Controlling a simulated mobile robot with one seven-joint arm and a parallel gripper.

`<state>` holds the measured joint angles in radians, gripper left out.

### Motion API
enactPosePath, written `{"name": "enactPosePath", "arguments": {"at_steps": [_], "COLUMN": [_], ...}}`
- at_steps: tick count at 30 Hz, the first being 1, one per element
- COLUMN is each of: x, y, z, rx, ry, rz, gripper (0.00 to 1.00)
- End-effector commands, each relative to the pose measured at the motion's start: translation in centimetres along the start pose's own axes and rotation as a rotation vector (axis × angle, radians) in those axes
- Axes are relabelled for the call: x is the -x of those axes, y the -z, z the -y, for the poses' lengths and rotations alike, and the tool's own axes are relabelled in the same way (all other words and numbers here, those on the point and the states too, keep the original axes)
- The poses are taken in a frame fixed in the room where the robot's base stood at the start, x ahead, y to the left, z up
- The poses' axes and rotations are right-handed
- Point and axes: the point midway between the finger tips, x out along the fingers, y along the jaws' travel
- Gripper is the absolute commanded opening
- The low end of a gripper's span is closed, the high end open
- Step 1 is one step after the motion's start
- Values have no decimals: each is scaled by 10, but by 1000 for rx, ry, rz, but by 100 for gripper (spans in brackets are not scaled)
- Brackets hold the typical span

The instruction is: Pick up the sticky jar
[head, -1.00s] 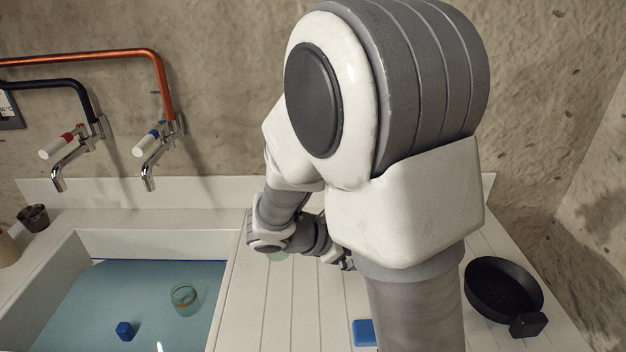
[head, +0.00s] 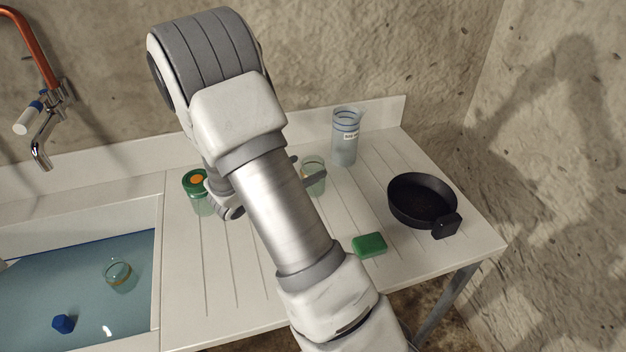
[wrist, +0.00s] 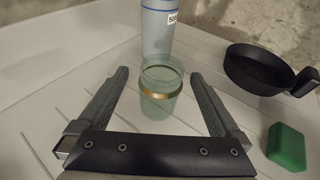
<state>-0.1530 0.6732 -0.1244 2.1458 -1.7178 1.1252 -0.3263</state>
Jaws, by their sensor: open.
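A clear glass jar (wrist: 160,92) with a golden-brown band around it stands upright on the white drainboard, open at the top. In the wrist view my gripper (wrist: 158,75) is open, with one finger on each side of this jar and gaps visible. In the head view the jar (head: 314,180) shows beside my forearm, which hides most of my gripper. A second jar (head: 202,204) with a green lid and orange centre stands left of my arm. A third glass jar (head: 118,274) is in the sink water. I cannot tell by name which is the sticky jar.
A labelled measuring jug (head: 345,140) stands close behind the banded jar; it also shows in the wrist view (wrist: 157,30). A black pan (head: 422,200) and a green block (head: 369,245) lie to the right. A blue block (head: 63,323) is in the sink (head: 155,320).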

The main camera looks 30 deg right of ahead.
Motion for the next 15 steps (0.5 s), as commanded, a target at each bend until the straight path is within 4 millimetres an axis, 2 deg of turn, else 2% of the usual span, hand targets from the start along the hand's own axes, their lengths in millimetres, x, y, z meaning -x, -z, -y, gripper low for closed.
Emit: {"name": "enactPosePath", "arguments": {"at_steps": [3, 8, 15], "x": [-13, -23, -58], "y": [0, 0, 2], "z": [0, 1, 4], "rx": [-1, -1, -2], "ry": [1, 1, 3], "rz": [0, 0, 1], "gripper": [100, 100, 100]}}
